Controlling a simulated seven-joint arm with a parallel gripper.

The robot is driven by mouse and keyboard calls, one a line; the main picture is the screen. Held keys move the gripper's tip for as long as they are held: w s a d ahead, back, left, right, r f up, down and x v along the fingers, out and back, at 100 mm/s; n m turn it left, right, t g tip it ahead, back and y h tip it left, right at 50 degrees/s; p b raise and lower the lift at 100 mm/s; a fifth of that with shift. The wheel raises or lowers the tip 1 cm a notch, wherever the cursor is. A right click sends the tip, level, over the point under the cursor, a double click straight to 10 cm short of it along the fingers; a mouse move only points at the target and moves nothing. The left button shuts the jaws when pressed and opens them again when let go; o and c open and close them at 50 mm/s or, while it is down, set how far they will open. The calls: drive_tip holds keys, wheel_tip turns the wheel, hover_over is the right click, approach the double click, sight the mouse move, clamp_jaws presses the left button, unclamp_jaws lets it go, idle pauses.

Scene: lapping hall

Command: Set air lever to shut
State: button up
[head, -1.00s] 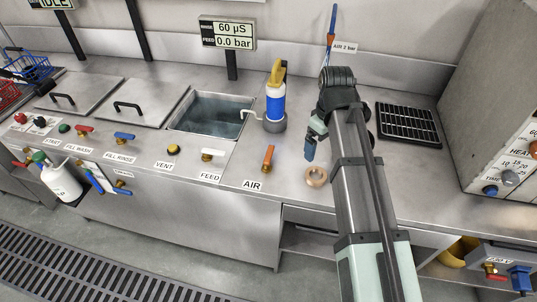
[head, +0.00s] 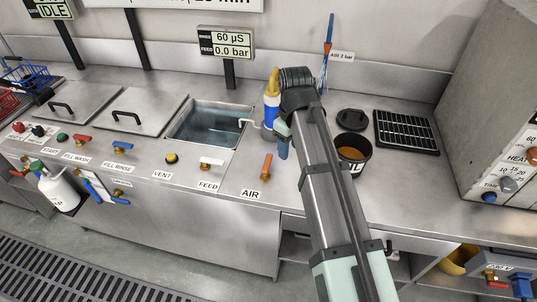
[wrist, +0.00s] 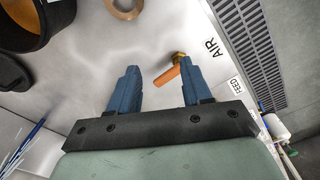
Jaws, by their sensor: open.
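The air lever (head: 266,166) has an orange handle on a brass fitting, just behind the AIR label (head: 250,194) on the steel counter. In the head view its handle runs from the fitting away from the counter's front edge. My gripper (head: 283,148) is to the right of the lever and a little farther back, with blue fingers pointing down. In the wrist view my gripper (wrist: 160,68) is open and empty. The orange handle (wrist: 168,77) shows between and beyond the fingers, partly behind the right one. I cannot see any contact.
A blue-and-white bottle with a yellow top (head: 271,105) stands close behind my gripper. The white FEED lever (head: 211,162) is to the left. A black tub (head: 353,148) and its lid (head: 351,119) are to the right. A tan ring (wrist: 125,6) lies on the counter.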

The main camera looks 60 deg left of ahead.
wheel_tip(320, 180, up, 2)
drive_tip(key=m, duration=0.1)
hover_over(268, 158)
drive_tip(key=d, duration=0.3)
drive_tip(key=a+r+m, duration=0.1)
drive_tip(key=a+m, duration=0.2)
drive_tip(key=m, duration=0.2)
wheel_tip(268, 158, down, 14)
drive_tip(key=m, duration=0.6)
drive_tip(key=shift+w+r, duration=0.1)
clamp_jaws()
idle(0.3)
